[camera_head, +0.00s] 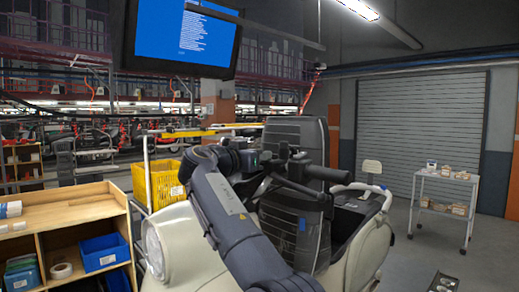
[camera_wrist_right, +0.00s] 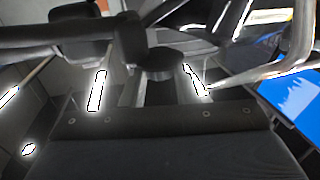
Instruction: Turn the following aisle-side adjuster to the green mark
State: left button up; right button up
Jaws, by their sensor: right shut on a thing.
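My right arm rises from the bottom of the head view and bends right, and its dark gripper (camera_head: 288,168) is at the side of a dark seat (camera_head: 297,228) in a cream vehicle body (camera_head: 175,245). In the right wrist view, the two fingers of this gripper (camera_wrist_right: 148,85) have bright strips and stand on either side of a dark round knob (camera_wrist_right: 160,63), which looks like the adjuster. The gripper is shut on it. I cannot make out a green mark in either view. My left gripper is out of view.
A wooden shelf (camera_head: 70,212) with blue bins (camera_head: 104,252) stands at the left, near a yellow crate (camera_head: 160,184). A white trolley (camera_head: 444,188) with small boxes is at the right. The floor (camera_head: 430,255) between the vehicle and the trolley is mostly free. A screen (camera_head: 185,38) hangs above.

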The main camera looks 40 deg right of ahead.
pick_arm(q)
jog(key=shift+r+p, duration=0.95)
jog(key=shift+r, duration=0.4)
pick_arm(e)
jog(key=shift+w+m+g, duration=0.2)
jog(key=shift+m+g, duration=0.7)
jog(key=shift+g, duration=0.3)
jog(key=o, duration=1)
jog(key=shift+c, duration=0.2)
jog(key=shift+a, duration=0.1)
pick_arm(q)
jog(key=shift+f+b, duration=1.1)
pick_arm(e)
jog(key=s+a, duration=0.1)
jog(key=a, duration=0.6)
jog(key=shift+a, duration=0.3)
